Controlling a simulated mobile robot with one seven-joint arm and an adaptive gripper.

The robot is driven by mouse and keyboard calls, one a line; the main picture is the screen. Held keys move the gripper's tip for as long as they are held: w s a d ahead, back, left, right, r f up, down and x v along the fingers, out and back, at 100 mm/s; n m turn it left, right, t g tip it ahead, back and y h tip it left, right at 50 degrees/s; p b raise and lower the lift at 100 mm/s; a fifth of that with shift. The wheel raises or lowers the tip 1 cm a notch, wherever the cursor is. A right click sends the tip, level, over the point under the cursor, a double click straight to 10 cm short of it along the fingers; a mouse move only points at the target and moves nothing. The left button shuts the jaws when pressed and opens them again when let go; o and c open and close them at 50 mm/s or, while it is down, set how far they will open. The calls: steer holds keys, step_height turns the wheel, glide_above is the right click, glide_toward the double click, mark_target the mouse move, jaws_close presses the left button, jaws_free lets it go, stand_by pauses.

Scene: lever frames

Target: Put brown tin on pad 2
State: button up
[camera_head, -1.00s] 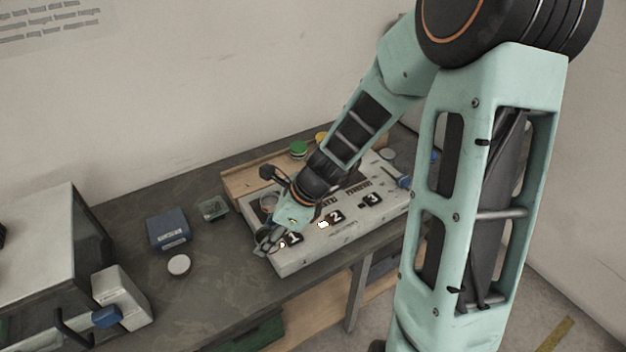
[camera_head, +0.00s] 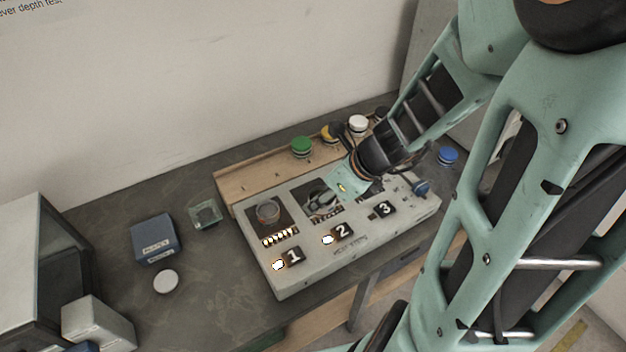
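A grey panel box (camera_head: 345,252) on the bench bears three dark pads numbered 1, 2 and 3 in a row. A round tin with a dull grey-brown top (camera_head: 268,211) stands on pad 1 (camera_head: 252,222); its colour is hard to make out, and no other tin in view looks brown. My gripper (camera_head: 320,200) is low over pad 2 (camera_head: 309,189), hiding much of it. The fingers are small and dark here, and whether they are open or hold anything cannot be made out.
A green tin (camera_head: 302,147), a yellow tin (camera_head: 329,134) and a white tin (camera_head: 357,125) stand along the wooden board behind the panel. A blue tin (camera_head: 447,156) is at right.

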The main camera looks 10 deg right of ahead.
steer(key=w+f, duration=0.2)
steer(key=w, duration=0.2)
steer(key=w+f+b, duration=0.1)
steer(key=w+f, duration=0.2)
steer(key=w+d+f+b, duration=0.1)
steer(key=w+f, duration=0.2)
steer(key=w, duration=0.1)
steer(key=shift+w+f, duration=0.1)
steer(key=shift+w, duration=0.25)
steer(key=shift+w+f, duration=0.3)
steer(key=shift+w, duration=0.05)
steer(key=shift+w+f+b, duration=0.15)
steer(key=shift+f+b, duration=0.05)
steer(key=shift+b, duration=0.15)
steer(key=shift+w+d+f+b, duration=0.1)
steer(key=shift+w+f+b, duration=0.05)
steer(key=shift+f+b, duration=0.65)
steer(key=shift+w+f+b, duration=0.15)
steer(key=shift+f+b, duration=0.4)
steer(key=shift+f, duration=0.4)
steer(key=shift+f, duration=0.1)
steer(key=shift+f, duration=0.15)
steer(key=o, duration=1.3)
